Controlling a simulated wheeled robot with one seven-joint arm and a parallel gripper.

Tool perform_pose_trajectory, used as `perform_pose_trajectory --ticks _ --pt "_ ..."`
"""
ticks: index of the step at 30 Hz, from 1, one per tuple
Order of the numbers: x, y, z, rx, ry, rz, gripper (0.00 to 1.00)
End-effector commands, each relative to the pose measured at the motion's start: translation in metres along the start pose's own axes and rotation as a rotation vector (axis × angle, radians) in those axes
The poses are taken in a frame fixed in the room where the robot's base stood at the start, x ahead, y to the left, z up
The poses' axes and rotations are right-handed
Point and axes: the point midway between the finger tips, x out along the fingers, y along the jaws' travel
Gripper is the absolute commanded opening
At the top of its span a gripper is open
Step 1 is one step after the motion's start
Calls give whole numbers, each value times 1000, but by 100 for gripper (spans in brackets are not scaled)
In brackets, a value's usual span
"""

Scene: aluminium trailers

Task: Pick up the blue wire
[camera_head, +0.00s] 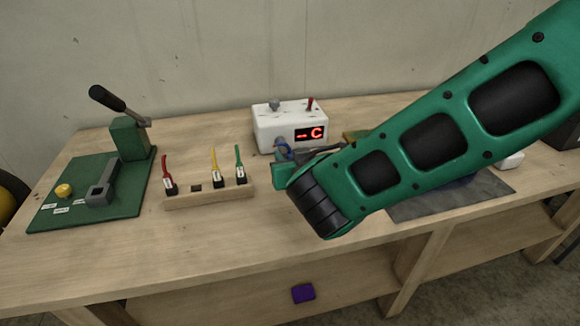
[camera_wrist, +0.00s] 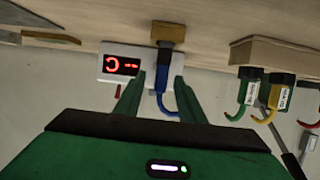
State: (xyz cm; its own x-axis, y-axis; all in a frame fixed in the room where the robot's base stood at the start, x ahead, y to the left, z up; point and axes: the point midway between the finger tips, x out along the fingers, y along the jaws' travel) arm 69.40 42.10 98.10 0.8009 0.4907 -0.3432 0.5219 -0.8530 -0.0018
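The blue wire (camera_wrist: 162,84) shows in the wrist view between the two green fingers of my gripper (camera_wrist: 155,82), closer to the right finger. The fingers stand apart, with a gap beside the wire; I cannot tell whether either touches it. The wire's far end meets a small tan block (camera_wrist: 167,33). My arm hides most of the fingers there.
A white box (camera_head: 290,117) with a red display stands behind my gripper. A wooden rack (camera_head: 208,199) to the left holds red, yellow and green wires and has one empty slot. A green lever press (camera_head: 125,165) stands further left. A dark mat (camera_head: 450,195) lies under my arm.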

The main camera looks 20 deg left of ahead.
Motion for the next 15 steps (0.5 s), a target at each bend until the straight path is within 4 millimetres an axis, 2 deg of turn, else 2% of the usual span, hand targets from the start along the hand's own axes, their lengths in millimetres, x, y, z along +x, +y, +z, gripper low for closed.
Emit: perform_pose_trajectory --ticks 7,8,12,15 --pt "2 0 0 -1 0 0 36" --pt "2 0 0 -1 0 0 34" --pt "2 0 0 -1 0 0 0" --pt "2 0 0 -1 0 0 0"
